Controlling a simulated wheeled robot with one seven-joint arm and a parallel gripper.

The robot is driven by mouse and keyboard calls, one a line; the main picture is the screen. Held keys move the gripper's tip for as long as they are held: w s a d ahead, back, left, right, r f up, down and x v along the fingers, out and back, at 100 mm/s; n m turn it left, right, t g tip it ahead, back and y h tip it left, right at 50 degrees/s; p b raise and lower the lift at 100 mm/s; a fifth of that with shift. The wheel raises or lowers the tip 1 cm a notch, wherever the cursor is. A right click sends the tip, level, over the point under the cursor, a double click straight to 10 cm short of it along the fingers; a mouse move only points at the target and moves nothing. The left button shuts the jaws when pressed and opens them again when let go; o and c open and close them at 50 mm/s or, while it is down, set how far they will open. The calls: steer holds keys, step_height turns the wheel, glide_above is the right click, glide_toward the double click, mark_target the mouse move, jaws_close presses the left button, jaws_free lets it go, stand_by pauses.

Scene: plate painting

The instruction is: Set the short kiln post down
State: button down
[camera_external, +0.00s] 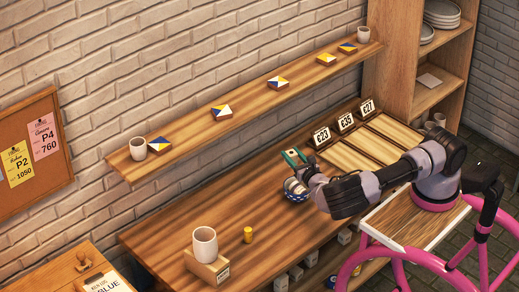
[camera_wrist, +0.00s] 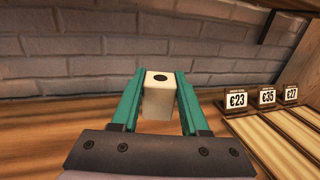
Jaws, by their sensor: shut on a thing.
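My gripper (camera_wrist: 160,88) has two green fingers, shut on the short kiln post (camera_wrist: 159,103). The post is a pale cream block with a dark round hole in its top face, and it stands about upright between the fingers. In the external view my gripper (camera_external: 293,157) is over the middle of the wooden table (camera_external: 215,205); the post is too small there to make out clearly. I cannot tell whether its foot touches the table. A blue-and-white patterned round item (camera_external: 296,193) shows just below my wrist, partly hidden by the arm.
Price signs (camera_external: 345,122) and pale wooden slats (camera_external: 352,155) lie right of my gripper. A wall shelf (camera_external: 245,108) with several tiles and cups runs behind. A white cup on a block (camera_external: 204,246) and a yellow cylinder (camera_external: 248,234) stand front left. Bare tabletop lies left of my gripper.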

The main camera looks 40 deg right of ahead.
steer(key=w+d+r+m+g+h, duration=0.1)
steer(key=d+h, duration=0.1)
steer(key=d, duration=0.7)
steer(key=w+d+r+m+h, duration=0.1)
steer(key=w+d+r+h, duration=0.1)
steer(key=d, duration=0.7)
steer(key=shift+m+g, duration=0.4)
steer(key=shift+w, duration=0.1)
steer(key=w+r+m+g+h, duration=0.3)
steer(key=w+m+g+h, duration=0.2)
steer(key=m+g+h, duration=0.1)
steer(key=shift+s+a+f+m+g+h, duration=0.4)
steer(key=shift+s+f+m+g, duration=0.55)
steer(key=shift+f+m+g, duration=1.45)
steer(key=shift+s+a+f+m+g+h, duration=0.35)
steer(key=shift+s+f+m+g, duration=0.75)
steer(key=shift+f+g, duration=2.4)
steer(key=shift+s+a+f+m+g+h, duration=0.15)
steer(key=shift+s+a+f+m+g, duration=0.55)
steer(key=shift+f+m+g, duration=2.1)
steer(key=shift+s+d+f+n+t, duration=0.15)
steer(key=shift+f+n+t, duration=0.15)
steer(key=shift+f+n, duration=0.5)
